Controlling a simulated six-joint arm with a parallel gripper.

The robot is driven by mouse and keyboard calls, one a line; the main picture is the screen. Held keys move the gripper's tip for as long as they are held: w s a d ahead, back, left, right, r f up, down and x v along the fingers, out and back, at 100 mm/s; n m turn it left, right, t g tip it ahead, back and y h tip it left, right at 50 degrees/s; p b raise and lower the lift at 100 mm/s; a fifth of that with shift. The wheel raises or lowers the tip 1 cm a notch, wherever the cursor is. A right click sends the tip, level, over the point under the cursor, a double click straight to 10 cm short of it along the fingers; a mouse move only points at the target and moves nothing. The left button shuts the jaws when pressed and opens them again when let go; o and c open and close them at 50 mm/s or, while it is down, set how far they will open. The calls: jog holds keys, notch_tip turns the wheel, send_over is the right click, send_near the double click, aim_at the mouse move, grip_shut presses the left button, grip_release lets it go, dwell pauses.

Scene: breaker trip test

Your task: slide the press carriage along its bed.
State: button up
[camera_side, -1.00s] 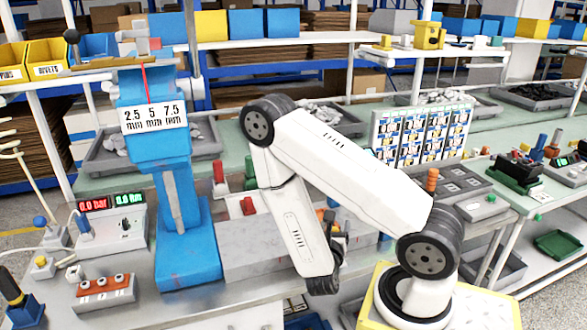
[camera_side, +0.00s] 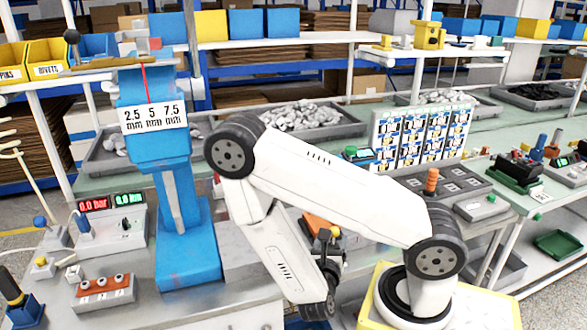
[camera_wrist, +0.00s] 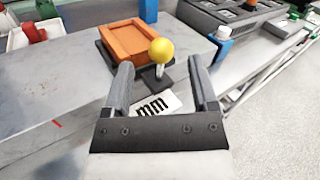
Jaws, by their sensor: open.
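The press carriage is an orange, tray-like block (camera_wrist: 136,43) on a dark base plate, with a yellow ball knob (camera_wrist: 161,51) on a pale stem at its near side. In the wrist view my gripper (camera_wrist: 160,70) is open, one finger on each side of the knob's stem in the picture. I cannot tell whether either finger touches it. In the side view the orange carriage (camera_side: 318,227) shows just right of my forearm, partly hidden by it. The grey bed (camera_wrist: 72,82) extends to the left in the wrist view. A white label reading "mm" (camera_wrist: 155,104) lies below the knob.
The blue press column (camera_side: 187,225) with its scale plate stands left of my arm. A blue post (camera_wrist: 222,42) stands right of the carriage, another behind it. A gauge box (camera_side: 112,230) and button box (camera_side: 103,290) stand left of the press.

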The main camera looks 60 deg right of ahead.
jog(key=shift+s+a, duration=0.15)
jog(key=shift+a, duration=0.6)
jog(key=m+g, duration=0.1)
jog(key=g, duration=0.1)
jog(key=w+m+g, duration=0.1)
jog(key=m+g, duration=0.1)
jog(key=w+m+g, duration=0.1)
jog(key=g, duration=0.1)
jog(key=shift+w+g, duration=0.1)
jog(key=shift+g, duration=0.3)
jog(key=shift+d, duration=0.15)
jog(key=shift+s+d, duration=0.25)
jog(key=shift+d, duration=0.95)
jog(key=shift+s+d, duration=0.25)
jog(key=shift+d, duration=1)
jog(key=shift+s+d, duration=0.25)
jog(key=shift+d, duration=0.95)
